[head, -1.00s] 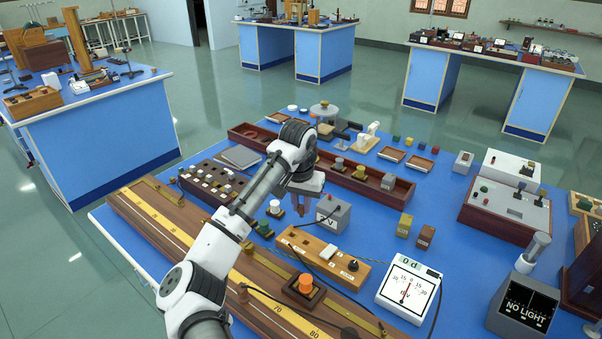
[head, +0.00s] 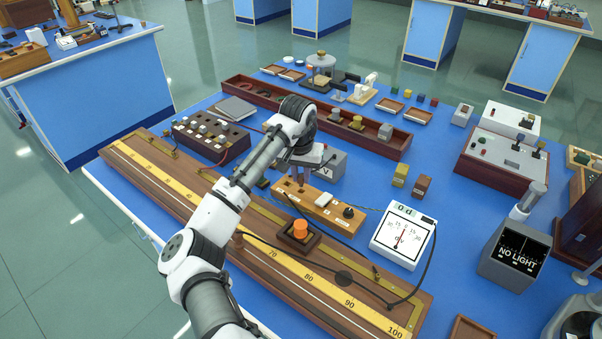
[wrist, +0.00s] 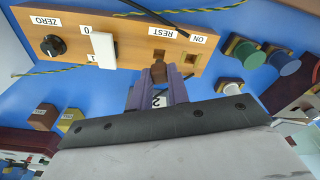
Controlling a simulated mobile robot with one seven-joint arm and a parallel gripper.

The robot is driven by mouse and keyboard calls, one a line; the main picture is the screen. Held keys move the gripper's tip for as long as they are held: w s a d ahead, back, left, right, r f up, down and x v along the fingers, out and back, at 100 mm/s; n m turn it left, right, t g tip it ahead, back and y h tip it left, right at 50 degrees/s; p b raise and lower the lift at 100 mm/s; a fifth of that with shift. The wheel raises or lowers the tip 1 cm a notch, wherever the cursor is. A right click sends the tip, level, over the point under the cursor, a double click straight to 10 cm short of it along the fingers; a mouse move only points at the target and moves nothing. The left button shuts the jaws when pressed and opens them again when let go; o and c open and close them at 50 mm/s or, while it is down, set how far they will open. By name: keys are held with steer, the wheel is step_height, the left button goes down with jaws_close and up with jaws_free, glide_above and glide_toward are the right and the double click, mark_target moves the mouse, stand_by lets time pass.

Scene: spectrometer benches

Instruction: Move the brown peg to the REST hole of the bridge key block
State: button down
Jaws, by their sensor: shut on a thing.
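The bridge key block (head: 322,212) is a tan wooden bar with a black knob and a white switch. In the wrist view the block (wrist: 128,47) appears upside down, with labels ZERO, 0, REST and ON. My gripper (wrist: 158,84) has purple fingers shut on the brown peg (wrist: 158,72). The peg is at the REST hole (wrist: 158,55), below the REST label in the picture; I cannot tell whether its tip is inside. The ON hole (wrist: 191,59) is open and empty beside it. In the head view my gripper (head: 301,178) is over the block's left part, and the peg is hidden.
A grey box (head: 331,161) stands close behind the block. A scale board (head: 295,268) with an orange-topped key (head: 300,229) lies in front. A meter (head: 403,237) stands to the right, with dark cables near the block. Blue table shows between the block and the meter.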

steer(key=shift+f+b, duration=0.6)
steer(key=shift+f, duration=1)
steer(key=c, duration=1.3)
jaws_free()
steer(key=shift+o, duration=0.2)
step_height(320, 180, up, 14)
steer(key=s+b, duration=0.1)
steer(key=shift+s+a+f+b, duration=0.15)
steer(key=shift+s+a+b, duration=0.05)
steer(key=shift+s+b, duration=0.1)
